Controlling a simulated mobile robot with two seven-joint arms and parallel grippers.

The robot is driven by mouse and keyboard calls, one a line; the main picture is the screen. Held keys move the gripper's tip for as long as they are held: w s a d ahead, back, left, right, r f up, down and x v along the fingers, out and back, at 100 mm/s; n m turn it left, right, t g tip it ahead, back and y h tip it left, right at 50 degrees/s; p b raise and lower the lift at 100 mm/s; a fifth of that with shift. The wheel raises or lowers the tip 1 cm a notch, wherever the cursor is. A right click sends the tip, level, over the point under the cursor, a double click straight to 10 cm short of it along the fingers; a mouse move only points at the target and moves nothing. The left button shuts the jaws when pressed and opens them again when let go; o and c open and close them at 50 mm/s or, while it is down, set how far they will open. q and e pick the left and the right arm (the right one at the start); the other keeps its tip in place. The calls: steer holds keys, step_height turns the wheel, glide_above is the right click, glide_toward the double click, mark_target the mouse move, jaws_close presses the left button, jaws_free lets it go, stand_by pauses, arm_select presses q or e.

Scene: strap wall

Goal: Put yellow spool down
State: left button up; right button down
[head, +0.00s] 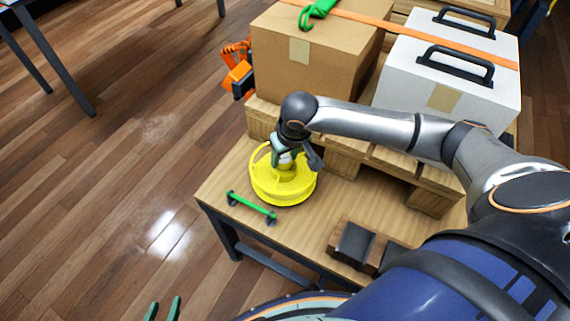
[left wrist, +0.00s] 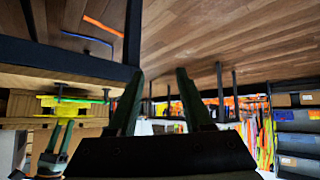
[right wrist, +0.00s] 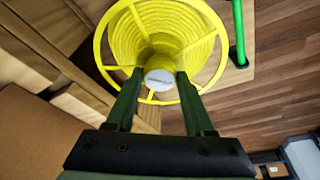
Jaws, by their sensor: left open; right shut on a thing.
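The yellow spool (head: 265,190) is upright at the left corner of the wooden table (head: 222,183); I cannot tell whether its lower flange touches the top. My right gripper (head: 285,165) comes down from above, shut on the spool's hub. In the right wrist view the fingers (right wrist: 158,76) stand on both sides of the hub, inside the open-spoked yellow flange (right wrist: 219,42). My left gripper (head: 163,308) is open and empty, low over the floor side in front of the table; its spread fingers show in the left wrist view (left wrist: 158,75).
A green bar handle (head: 251,206) on dark feet lies beside the spool near the front edge. Dark blocks in a wooden holder (head: 355,244) stand to the right. Behind, a pallet (head: 342,160) carries a cardboard box (head: 315,55) and a white case (head: 405,80) under an orange strap (head: 420,32).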

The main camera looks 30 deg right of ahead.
step_height(320, 180, down, 2)
steer(key=shift+f+b, duration=0.2)
steer(key=shift+b, duration=0.15)
arm_select(q)
steer(key=w+r+t, duration=0.2)
steer(key=w+r, duration=0.1)
steer(key=shift+a, duration=0.15)
arm_select(e)
steer(key=shift+f, duration=0.1)
arm_select(q)
steer(key=shift+s+f, duration=0.1)
steer(key=shift+f, duration=0.1)
arm_select(e)
steer(key=shift+c, duration=1.4)
jaws_free()
steer(key=shift+s+f, duration=0.1)
